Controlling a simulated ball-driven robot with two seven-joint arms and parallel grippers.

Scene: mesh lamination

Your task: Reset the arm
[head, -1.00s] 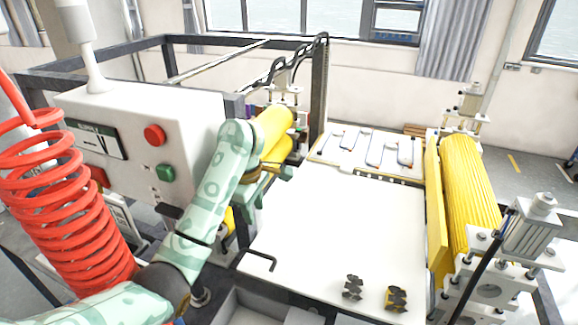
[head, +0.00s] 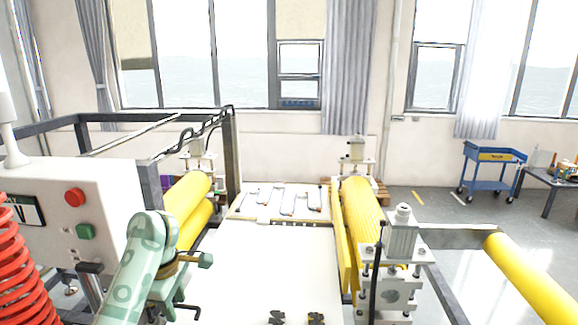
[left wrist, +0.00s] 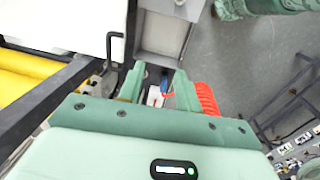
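My left arm (head: 130,280) comes in from the lower left and bends at the elbow beside the control box. My left gripper (head: 184,300) hangs at the left edge of the white work table (head: 265,260). In the left wrist view the two green fingers of the left gripper (left wrist: 158,78) stand apart with a gap between them. Nothing is held there. My right gripper does not show in any view.
A white control box (head: 110,185) and red coiled hose (head: 15,270) stand left. Yellow rollers (head: 185,205) (head: 365,215) flank the table. A rack (head: 234,212) holding several silver pieces lies behind. Two dark clips (head: 277,317) (head: 316,318) lie at the front edge.

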